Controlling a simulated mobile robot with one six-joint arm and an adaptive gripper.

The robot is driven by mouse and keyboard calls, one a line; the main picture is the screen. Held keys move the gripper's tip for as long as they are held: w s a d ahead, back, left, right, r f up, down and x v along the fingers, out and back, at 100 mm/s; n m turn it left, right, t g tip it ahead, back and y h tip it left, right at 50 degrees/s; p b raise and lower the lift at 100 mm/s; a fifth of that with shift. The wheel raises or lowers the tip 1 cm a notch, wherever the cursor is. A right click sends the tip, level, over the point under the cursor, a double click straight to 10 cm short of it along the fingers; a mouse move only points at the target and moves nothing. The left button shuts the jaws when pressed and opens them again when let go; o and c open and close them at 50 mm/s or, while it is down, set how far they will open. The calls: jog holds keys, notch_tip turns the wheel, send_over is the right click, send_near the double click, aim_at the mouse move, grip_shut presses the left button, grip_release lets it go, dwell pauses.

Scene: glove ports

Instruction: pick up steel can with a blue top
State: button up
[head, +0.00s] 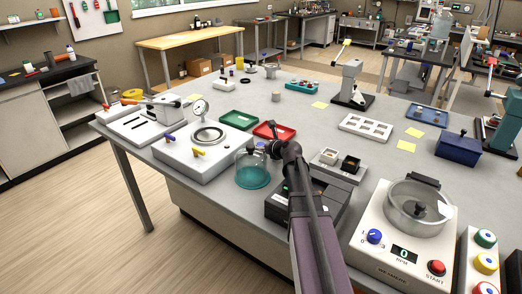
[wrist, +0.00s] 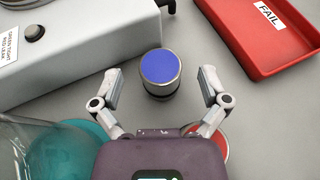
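A steel can with a blue top (wrist: 161,70) stands upright on the grey bench in the wrist view, its flat blue lid facing the camera. My gripper (wrist: 162,78) is open, with one finger to the left and one to the right of the can. The fingers look apart from it, and nothing is held. In the head view my arm reaches over the bench between the glass dome and the red tray.
A pale grey tester box (wrist: 75,45) lies close left of the can. A red tray (wrist: 262,62) marked FAIL is to the right. A glass dome with teal contents (head: 252,172) stands near my arm.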

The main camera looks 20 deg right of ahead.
grip_shut()
jog(key=shift+r, duration=0.15)
notch_tip(320, 180, up, 10)
jog(key=p, duration=1)
dwell(0.8)
